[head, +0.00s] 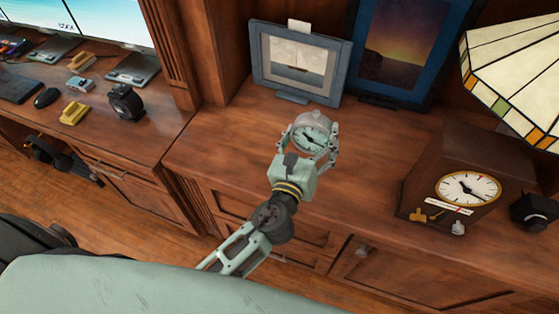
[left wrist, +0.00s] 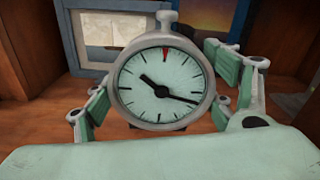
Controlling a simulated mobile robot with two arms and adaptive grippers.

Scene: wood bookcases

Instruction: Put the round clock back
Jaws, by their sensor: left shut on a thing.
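The round clock (head: 311,134) has a pale green face, dark hands and a grey rim with a knob on top. It also shows in the left wrist view (left wrist: 160,88), upright and facing me. My left gripper (head: 308,143) is shut on it, with one finger on each side of the rim. In the head view the clock is over the wooden cabinet top (head: 230,135). I cannot tell whether its base touches the wood. My right gripper is not in view.
A grey-blue picture frame (head: 298,62) and a dark blue framed picture (head: 398,45) stand behind. A wooden box clock (head: 467,190) and a stained-glass lampshade (head: 515,70) are at the right. The cabinet top between is clear. A desk with monitors (head: 90,18) is at the left.

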